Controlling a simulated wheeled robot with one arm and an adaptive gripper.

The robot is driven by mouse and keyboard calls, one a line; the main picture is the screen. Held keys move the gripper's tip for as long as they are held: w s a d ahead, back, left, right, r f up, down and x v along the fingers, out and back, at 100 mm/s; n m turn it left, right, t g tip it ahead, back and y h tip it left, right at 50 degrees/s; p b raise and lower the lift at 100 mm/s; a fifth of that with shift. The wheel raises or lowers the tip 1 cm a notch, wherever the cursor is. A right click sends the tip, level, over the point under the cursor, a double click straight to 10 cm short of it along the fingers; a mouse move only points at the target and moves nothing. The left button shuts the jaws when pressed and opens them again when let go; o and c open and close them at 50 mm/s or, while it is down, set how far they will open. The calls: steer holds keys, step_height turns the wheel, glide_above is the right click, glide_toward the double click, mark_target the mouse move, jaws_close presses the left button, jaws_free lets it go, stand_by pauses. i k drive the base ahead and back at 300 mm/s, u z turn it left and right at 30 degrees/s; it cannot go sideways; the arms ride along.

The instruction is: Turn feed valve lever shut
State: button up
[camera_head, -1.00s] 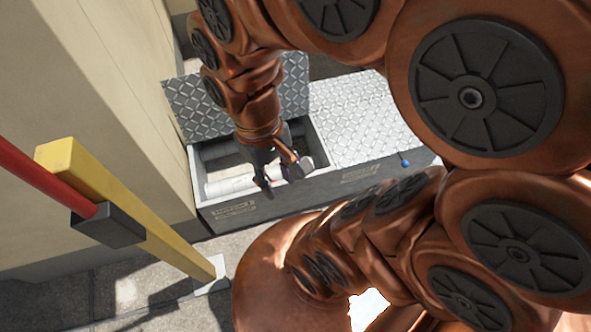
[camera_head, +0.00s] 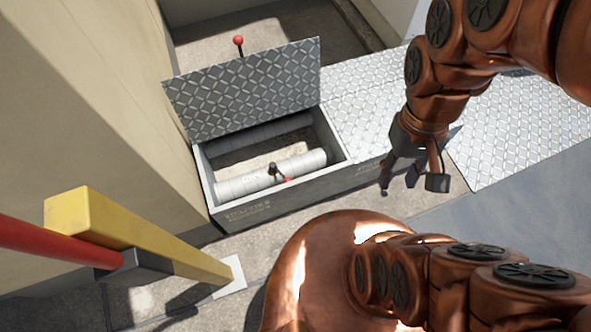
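The feed valve (camera_head: 273,170) is a small dark fitting on the front grey pipe (camera_head: 312,160) inside an open floor trench box. What looks like its lever, a short piece with a red end (camera_head: 287,180), points toward the box's front wall. Its exact angle is hard to tell at this size. My gripper (camera_head: 410,183) hangs pointing down to the right of the opening, in front of the patterned metal covers. Its dark fingers are spread, with nothing visible between them. It is clear of the valve.
The box's hinged patterned lid (camera_head: 245,88) stands open behind the opening, with a red ball knob (camera_head: 238,40) at its top edge. A second pipe (camera_head: 265,133) runs behind. A yellow post (camera_head: 150,240) with a red bar (camera_head: 50,240) stands front left, beside a beige wall (camera_head: 80,90).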

mark_target(272, 165)
steer(key=k, duration=1.1)
steer(key=u, duration=1.35)
steer(key=i, duration=1)
steer(key=z, duration=0.05)
